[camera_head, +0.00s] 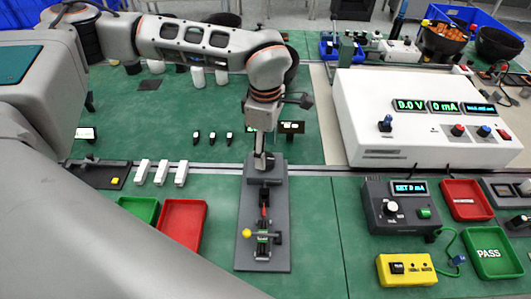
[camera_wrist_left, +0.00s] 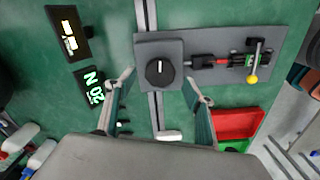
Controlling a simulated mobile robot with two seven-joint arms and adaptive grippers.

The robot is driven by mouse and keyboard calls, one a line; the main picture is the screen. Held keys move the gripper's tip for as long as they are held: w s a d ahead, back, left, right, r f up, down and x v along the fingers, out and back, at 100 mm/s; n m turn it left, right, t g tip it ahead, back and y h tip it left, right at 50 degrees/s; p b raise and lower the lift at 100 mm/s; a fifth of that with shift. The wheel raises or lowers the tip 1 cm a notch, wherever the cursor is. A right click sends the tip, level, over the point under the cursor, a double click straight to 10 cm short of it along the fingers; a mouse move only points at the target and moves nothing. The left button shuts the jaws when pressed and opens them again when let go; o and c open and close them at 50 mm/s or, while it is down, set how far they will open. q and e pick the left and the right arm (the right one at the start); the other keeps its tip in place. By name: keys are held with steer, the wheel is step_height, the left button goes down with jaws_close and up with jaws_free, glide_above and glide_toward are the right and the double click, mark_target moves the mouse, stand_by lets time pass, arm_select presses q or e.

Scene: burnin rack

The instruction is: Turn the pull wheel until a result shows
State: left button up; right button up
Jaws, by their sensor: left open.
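The pull wheel is a round black knob with a white mark (camera_wrist_left: 160,72) on a grey block at one end of the grey pull fixture (camera_head: 246,220). My left gripper (camera_head: 262,158) is above that block, pointing down, and hides the wheel in the head view. In the left wrist view its open fingers (camera_wrist_left: 160,82) stand either side of the wheel, apart from it. A red and black part (camera_wrist_left: 205,62) lies along the fixture towards a clamp with a yellow ball lever (camera_wrist_left: 253,78). One small display (camera_wrist_left: 92,88) reads 20 N; another (camera_wrist_left: 70,38) shows yellow text too small to read. My right gripper is not in view.
A red tray (camera_head: 183,222) and a green tray (camera_head: 140,208) stand left of the fixture. White blocks (camera_head: 161,173) lie behind them. A white power supply (camera_head: 425,115), a set-current box (camera_head: 400,205) and a green PASS tray (camera_head: 490,255) stand to the right.

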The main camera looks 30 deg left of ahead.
arm_select(q)
step_height(320, 180, up, 9)
steer(key=shift+r, duration=0.2)
stand_by(0.6)
